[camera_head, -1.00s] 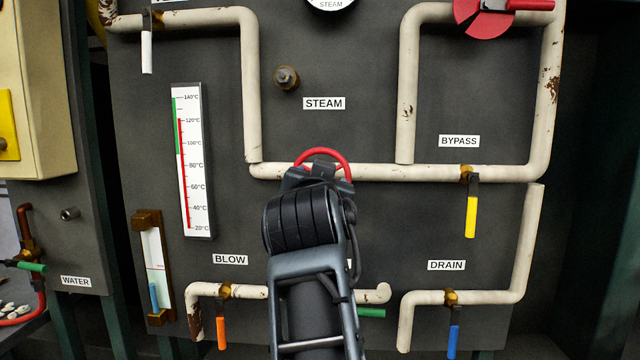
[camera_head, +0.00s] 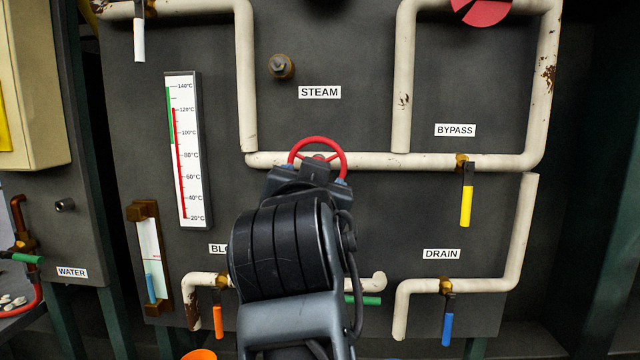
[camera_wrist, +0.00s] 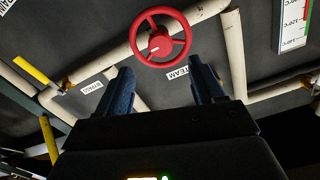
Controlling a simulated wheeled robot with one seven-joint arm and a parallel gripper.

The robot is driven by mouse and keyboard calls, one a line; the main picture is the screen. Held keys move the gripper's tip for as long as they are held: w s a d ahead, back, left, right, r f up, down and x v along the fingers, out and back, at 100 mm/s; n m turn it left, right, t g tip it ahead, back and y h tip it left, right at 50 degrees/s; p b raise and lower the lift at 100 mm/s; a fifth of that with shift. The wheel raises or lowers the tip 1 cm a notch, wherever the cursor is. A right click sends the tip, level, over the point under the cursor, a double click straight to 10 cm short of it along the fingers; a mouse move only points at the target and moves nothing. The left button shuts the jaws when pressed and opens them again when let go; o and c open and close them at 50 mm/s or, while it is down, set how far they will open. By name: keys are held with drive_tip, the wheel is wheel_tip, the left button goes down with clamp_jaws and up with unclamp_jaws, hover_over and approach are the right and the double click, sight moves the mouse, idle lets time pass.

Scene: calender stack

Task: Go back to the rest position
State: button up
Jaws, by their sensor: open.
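A red handwheel (camera_head: 318,141) sits on the pale horizontal pipe in the middle of the panel. My gripper (camera_head: 312,176) is in front of and just below it in the head view and covers its lower part. In the wrist view the whole handwheel (camera_wrist: 158,42) shows, with its spokes and hub, beyond my fingertips. My gripper (camera_wrist: 163,75) is open there, with two dark blue fingers apart and nothing between them. The fingers look clear of the wheel.
Pale pipes (camera_head: 247,80) run over the dark panel. Around my arm are a yellow BYPASS lever (camera_head: 466,206), a blue DRAIN lever (camera_head: 447,330), an orange lever (camera_head: 218,322) and a green lever (camera_head: 370,301). A thermometer (camera_head: 188,150) is at left. An orange object (camera_head: 199,354) shows at the bottom edge.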

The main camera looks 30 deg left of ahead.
drive_tip(key=shift+f, duration=0.1)
drive_tip(key=s+d+f+h+p, duration=0.2)
drive_tip(key=d+f+h, duration=0.1)
drive_tip(key=d+f, duration=1.8)
drive_tip(key=s+d+f+p, duration=0.1)
drive_tip(key=s+d+f, duration=0.5)
drive_tip(key=d, duration=0.3)
drive_tip(key=s+d+f+m+h+p, duration=0.1)
drive_tip(key=s+d+f+h+p, duration=0.15)
drive_tip(key=s+d, duration=1.25)
drive_tip(key=s+d+r+m+h+p, duration=0.1)
drive_tip(key=s+d+r+h, duration=0.1)
drive_tip(key=s, duration=0.6)
drive_tip(key=s+d+r+m+h, duration=0.1)
drive_tip(key=s+d+r+h, duration=0.1)
drive_tip(key=s+r, duration=0.3)
drive_tip(key=s+d, duration=0.1)
drive_tip(key=s, duration=0.2)
drive_tip(key=shift+s+r+p, duration=0.2)
drive_tip(key=shift+s+p, duration=0.15)
